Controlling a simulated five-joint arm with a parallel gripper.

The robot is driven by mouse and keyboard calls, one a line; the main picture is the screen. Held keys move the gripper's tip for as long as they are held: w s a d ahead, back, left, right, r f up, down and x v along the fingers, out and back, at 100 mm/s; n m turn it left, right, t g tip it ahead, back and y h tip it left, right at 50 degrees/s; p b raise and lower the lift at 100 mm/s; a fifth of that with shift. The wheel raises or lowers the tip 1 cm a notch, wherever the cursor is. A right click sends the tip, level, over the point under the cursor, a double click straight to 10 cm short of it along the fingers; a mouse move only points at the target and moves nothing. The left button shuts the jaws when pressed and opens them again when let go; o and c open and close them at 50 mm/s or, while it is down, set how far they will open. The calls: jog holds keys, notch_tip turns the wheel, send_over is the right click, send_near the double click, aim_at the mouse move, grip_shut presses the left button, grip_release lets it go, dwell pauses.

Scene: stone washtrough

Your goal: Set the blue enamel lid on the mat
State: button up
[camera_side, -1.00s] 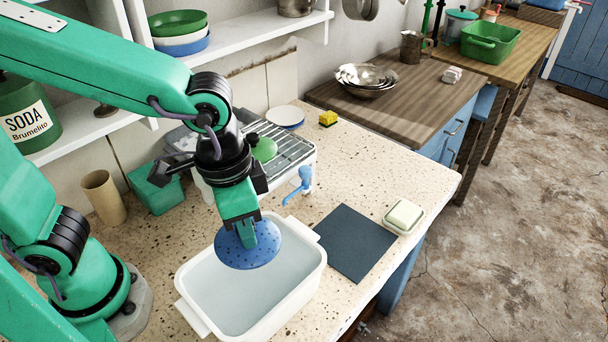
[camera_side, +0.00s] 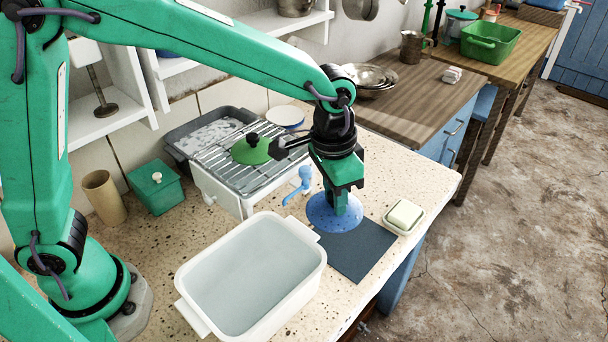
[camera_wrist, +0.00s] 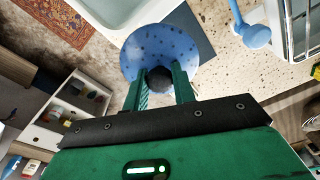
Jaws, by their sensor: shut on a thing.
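The blue enamel lid (camera_side: 331,216) is speckled with dark spots. My gripper (camera_side: 344,207) is shut on its dark knob. The lid also shows in the wrist view (camera_wrist: 151,45), with my two green fingers (camera_wrist: 163,88) on either side of the knob. In the side view the lid overlaps the upper left part of the dark grey mat (camera_side: 360,252). I cannot tell whether the lid touches the mat or hangs just above it. Part of the mat (camera_wrist: 196,32) shows beyond the lid in the wrist view.
A white basin of water (camera_side: 250,275) stands left of the mat. A soap dish with soap (camera_side: 404,217) sits close to the mat's right corner. Speckled counter is free behind the soap.

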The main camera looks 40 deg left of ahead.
send_over(353, 235)
notch_tip(353, 235, down, 4)
jog(key=shift+s+f, duration=0.2)
jog(key=shift+f, duration=3)
jog(key=shift+f, duration=1.85)
jog(key=shift+f, duration=0.15)
jog(key=o, duration=1)
